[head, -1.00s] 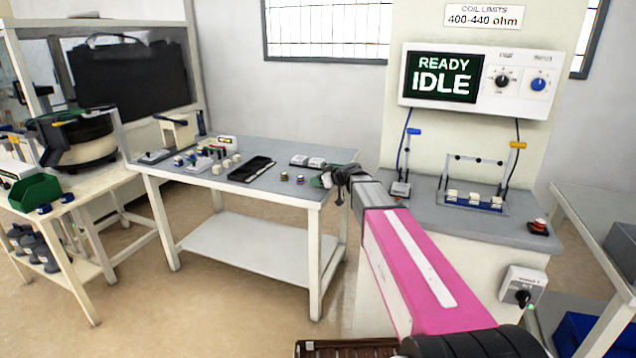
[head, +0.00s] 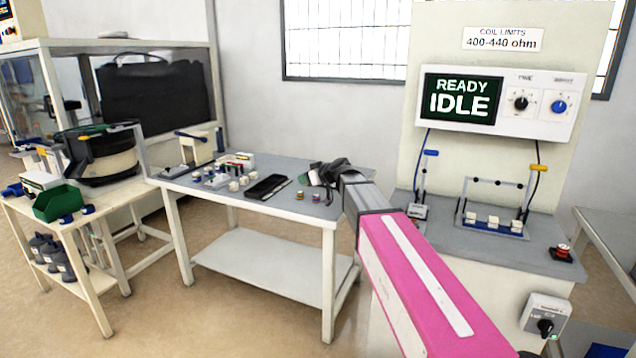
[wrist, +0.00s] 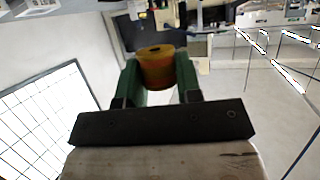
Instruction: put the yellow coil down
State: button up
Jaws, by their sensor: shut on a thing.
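My gripper (wrist: 160,82) has green fingers and is shut on the yellow coil (wrist: 155,68), an orange-yellow spool with a reddish band. The coil sits between the fingertips in the wrist view. In the head view my gripper (head: 325,173) is over the right end of the grey table (head: 225,193). The coil cannot be made out there, and its height over the table is unclear.
Two small coils (head: 316,198) stand near the table's front right. A black tray (head: 266,186) and several white blocks (head: 233,186) are left of them. A test bench (head: 455,238) with a fixture (head: 490,221) stands to the right. The display reads READY IDLE.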

jog(key=d+r+m+t+h, duration=0.2)
jog(key=d+r+m+h, duration=0.3)
jog(key=d, duration=0.8)
jog(key=d+r+m+t+h, duration=0.3)
jog(key=d+r+m+h, duration=0.2)
jog(key=d+r, duration=0.4)
jog(key=d, duration=0.5)
jog(key=shift+w+r+m+h, duration=0.25)
jog(key=shift+w+m+h, duration=0.05)
jog(key=shift+w+h, duration=0.1)
